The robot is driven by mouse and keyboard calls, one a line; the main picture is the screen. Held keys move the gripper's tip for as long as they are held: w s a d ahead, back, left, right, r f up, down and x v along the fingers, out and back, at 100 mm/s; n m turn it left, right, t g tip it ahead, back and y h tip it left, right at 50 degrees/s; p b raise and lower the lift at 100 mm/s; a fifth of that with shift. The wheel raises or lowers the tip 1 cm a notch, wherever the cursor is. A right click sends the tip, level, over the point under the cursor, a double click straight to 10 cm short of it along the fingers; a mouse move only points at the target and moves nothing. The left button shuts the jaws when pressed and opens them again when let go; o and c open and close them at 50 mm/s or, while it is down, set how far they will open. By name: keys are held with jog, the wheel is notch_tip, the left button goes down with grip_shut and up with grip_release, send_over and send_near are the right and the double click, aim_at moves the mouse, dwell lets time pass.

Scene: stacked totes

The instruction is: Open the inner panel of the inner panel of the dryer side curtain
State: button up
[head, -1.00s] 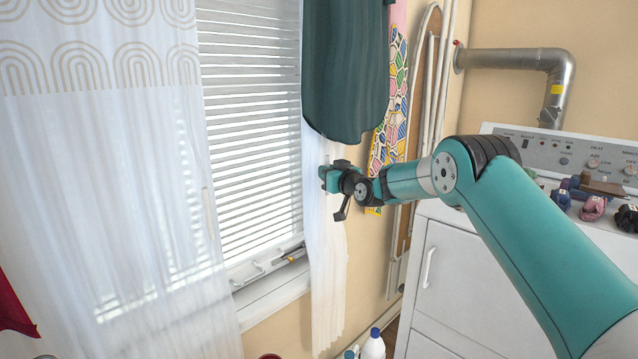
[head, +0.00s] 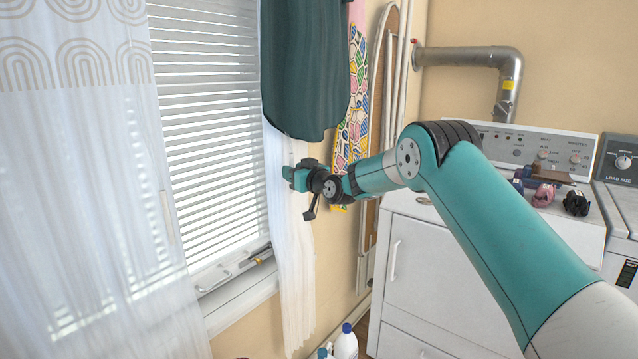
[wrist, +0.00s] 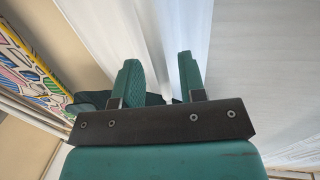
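The dryer-side curtain's white inner panel (head: 296,270) hangs narrow and gathered at the right edge of the window. A dark green outer piece (head: 305,70) hangs over its upper part. My gripper (head: 293,178) is at the white panel, just below the green piece's lower edge. In the wrist view my gripper (wrist: 160,80) has its two fingers apart, with white fabric (wrist: 150,30) beyond and between them. The fingers do not look closed on it; exact contact is hard to tell. My gripper hides a small part of the panel in the head view.
A window with white blinds (head: 210,120) is left of the panel. A sheer curtain (head: 90,220) covers its left side. An ironing board (head: 385,110) leans at the wall, beside the white dryer (head: 440,260). Bottles (head: 346,343) stand on the floor below.

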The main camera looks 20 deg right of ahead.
jog(key=b+v, duration=0.4)
jog(key=v, duration=1.2)
